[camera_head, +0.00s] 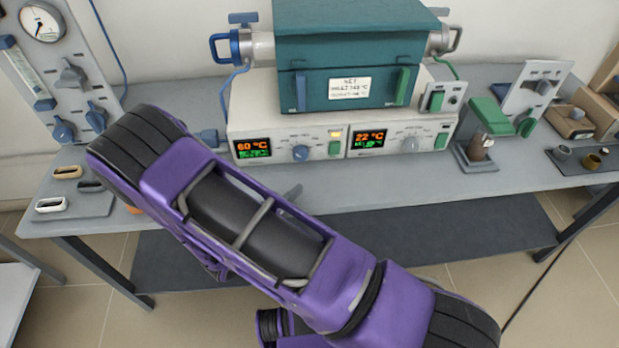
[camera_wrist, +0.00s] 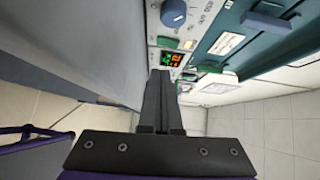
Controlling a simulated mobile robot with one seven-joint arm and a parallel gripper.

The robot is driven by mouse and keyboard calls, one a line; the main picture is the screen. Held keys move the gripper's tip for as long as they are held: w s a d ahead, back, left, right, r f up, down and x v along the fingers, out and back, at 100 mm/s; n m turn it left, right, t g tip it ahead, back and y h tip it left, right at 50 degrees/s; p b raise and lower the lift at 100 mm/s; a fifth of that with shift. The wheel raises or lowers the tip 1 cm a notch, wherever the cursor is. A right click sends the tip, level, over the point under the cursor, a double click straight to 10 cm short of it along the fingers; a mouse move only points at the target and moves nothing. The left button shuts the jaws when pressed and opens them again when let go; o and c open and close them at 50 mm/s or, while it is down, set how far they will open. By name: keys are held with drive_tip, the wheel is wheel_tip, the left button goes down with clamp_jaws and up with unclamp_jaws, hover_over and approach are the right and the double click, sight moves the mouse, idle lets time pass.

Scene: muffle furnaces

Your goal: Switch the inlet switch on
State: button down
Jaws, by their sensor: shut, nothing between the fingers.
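The teal furnace (camera_head: 350,55) sits on a white control base (camera_head: 300,118) on the grey bench. The base's front has a 60 °C display (camera_head: 253,148), a blue knob (camera_head: 300,153), a 22 °C display (camera_head: 369,139), a grey knob (camera_head: 410,144) and small green and yellow parts. I cannot tell which part is the inlet switch, or its position. In the wrist view my gripper (camera_wrist: 158,75) is shut and empty, its fingers pointing toward the tilted panel, with the blue knob (camera_wrist: 173,13) and a lit display (camera_wrist: 172,59) beyond. My purple arm hides the gripper in the head view.
A gauge panel (camera_head: 75,75) with blue knobs stands at the left. A green-topped device (camera_head: 487,120), a knob panel (camera_head: 535,90) and small cups (camera_head: 592,161) stand at the right.

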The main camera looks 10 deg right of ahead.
drive_tip(key=shift+v, duration=1.45)
